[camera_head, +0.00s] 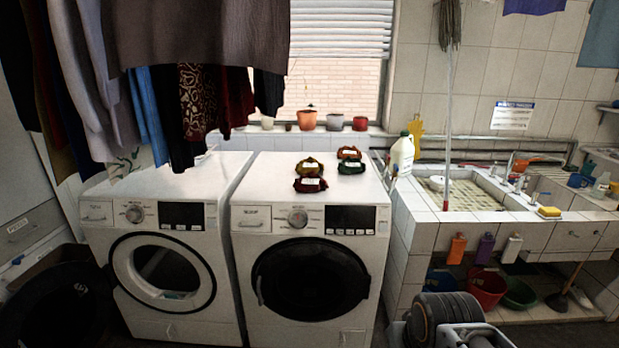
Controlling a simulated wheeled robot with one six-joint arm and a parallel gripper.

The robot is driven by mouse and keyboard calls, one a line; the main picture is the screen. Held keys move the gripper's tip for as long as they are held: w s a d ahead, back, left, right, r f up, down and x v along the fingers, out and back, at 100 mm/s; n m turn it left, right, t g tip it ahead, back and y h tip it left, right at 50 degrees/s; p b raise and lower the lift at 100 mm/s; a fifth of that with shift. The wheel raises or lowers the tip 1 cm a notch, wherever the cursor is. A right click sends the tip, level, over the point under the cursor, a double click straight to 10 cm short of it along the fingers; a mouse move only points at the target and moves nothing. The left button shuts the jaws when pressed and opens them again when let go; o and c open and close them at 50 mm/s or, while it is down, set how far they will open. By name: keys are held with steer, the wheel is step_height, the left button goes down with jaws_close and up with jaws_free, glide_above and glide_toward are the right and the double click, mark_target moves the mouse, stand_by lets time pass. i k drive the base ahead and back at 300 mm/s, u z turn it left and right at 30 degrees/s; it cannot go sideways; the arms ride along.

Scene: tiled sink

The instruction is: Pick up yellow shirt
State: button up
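Several small folded cloth bundles with white labels lie on top of the right washing machine (262,196). The back left bundle looks olive-yellow and best fits the yellow shirt (309,161). A dark red bundle (311,185) lies just in front of it, close to or touching it. To the right lie an orange-red bundle (349,149) and, in front of that, a green bundle (352,168). Part of my arm shows at the bottom right, low in front of the sink unit. I cannot make out my gripper's fingers in this view.
The left washing machine (95,212) has an open round door hole. Pots (307,120) stand on the windowsill behind. A white jug (402,155) stands beside the tiled sink (462,217). The front of the right machine's top is clear.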

mark_target(304, 165)
steer(key=u, duration=0.6)
steer(key=i, duration=0.55)
steer(key=u, duration=0.7)
steer(key=i, duration=0.65)
steer(key=z, duration=0.3)
